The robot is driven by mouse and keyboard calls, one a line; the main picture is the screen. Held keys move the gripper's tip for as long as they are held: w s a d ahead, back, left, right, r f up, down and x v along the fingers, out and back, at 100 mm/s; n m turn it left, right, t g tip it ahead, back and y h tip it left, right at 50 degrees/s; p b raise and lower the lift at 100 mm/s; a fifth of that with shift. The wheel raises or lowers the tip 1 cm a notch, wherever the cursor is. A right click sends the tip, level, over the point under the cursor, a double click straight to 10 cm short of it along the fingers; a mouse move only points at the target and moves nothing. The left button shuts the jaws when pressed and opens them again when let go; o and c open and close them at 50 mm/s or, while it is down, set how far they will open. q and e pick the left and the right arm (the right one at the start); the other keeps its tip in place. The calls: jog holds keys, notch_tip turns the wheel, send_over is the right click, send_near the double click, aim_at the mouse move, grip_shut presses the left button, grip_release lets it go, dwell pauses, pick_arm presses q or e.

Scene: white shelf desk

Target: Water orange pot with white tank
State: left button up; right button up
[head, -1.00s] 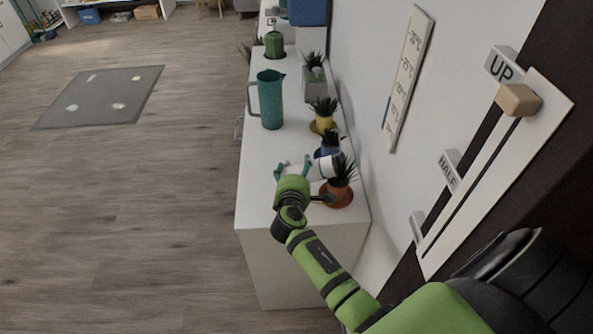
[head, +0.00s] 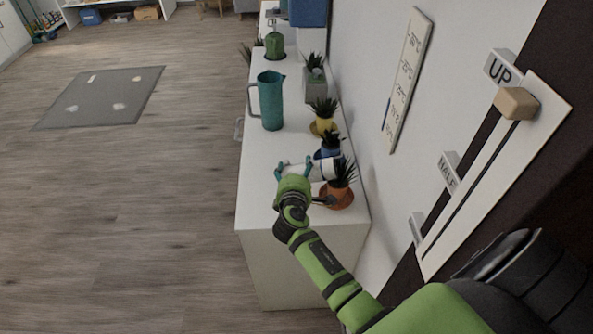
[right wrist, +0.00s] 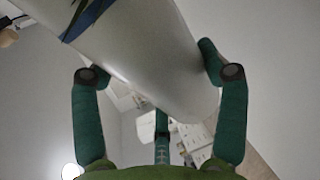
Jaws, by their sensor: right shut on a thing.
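The orange pot (head: 338,199) with a dark spiky plant stands on an orange saucer near the front right corner of the white desk. The white tank (head: 322,170) lies tilted on its side in my right gripper (head: 294,168), just behind and left of the plant. The tank's far end is partly hidden by plants in the head view. My left gripper is not in view.
A blue pot (head: 329,152) and a yellow pot (head: 322,126) with plants stand behind the orange pot.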

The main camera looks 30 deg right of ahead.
jog(key=shift+d+r+m+t+y+p, duration=0.1)
jog(key=shift+r+m+t+y+p, duration=0.35)
jog(key=shift+r+m, duration=0.55)
dwell(6.2)
